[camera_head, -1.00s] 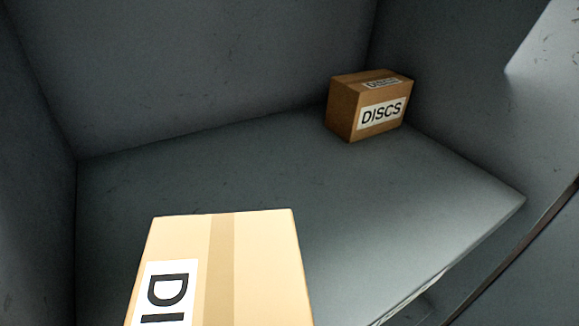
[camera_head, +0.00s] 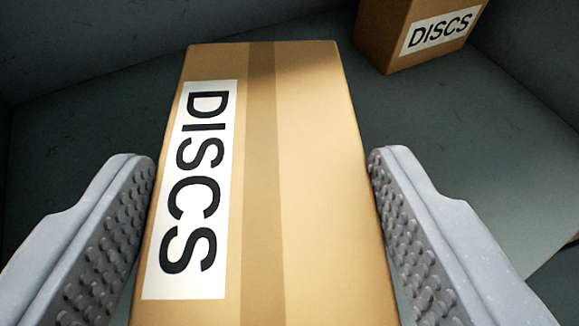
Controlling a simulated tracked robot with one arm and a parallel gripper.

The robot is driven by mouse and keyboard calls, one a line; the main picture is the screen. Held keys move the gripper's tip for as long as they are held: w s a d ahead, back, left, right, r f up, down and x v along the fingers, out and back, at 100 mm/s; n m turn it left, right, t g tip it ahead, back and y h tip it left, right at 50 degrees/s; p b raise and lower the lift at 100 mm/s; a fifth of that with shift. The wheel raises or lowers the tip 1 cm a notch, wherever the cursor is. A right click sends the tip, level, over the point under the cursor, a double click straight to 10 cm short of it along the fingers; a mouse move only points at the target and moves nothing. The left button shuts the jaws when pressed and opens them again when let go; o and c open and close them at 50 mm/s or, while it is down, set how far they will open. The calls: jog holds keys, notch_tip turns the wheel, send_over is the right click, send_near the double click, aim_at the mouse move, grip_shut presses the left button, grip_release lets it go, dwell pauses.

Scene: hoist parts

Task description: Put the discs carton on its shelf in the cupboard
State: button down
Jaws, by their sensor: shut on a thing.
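A tan carton with a brown tape strip and a white DISCS label (camera_head: 191,190) fills the middle of the view, its labelled face towards me. My gripper (camera_head: 262,158) is shut on this discs carton, with one grey studded finger at its left side and one at its right. The carton is inside the cupboard, over the grey shelf (camera_head: 75,125). Whether it rests on the shelf or is held above it cannot be told. The carton's underside is hidden.
A second brown carton labelled DISCS (camera_head: 385,38) stands on the shelf at the back right, partly cut off by the top edge. It is apart from the held carton. Dark cupboard walls close in the back and left. Bare shelf shows on both sides.

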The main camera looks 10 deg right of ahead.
jog(key=shift+w+d, duration=0.2)
jog(key=shift+w, duration=0.25)
jog(key=shift+f+p, duration=0.7)
jog(key=shift+f, duration=1.15)
jog(key=shift+c, duration=1.9)
grip_release()
jog(key=shift+s+r, duration=0.1)
jog(key=b+v, duration=0.2)
jog(key=v, duration=1)
jog(key=shift+b, duration=0.4)
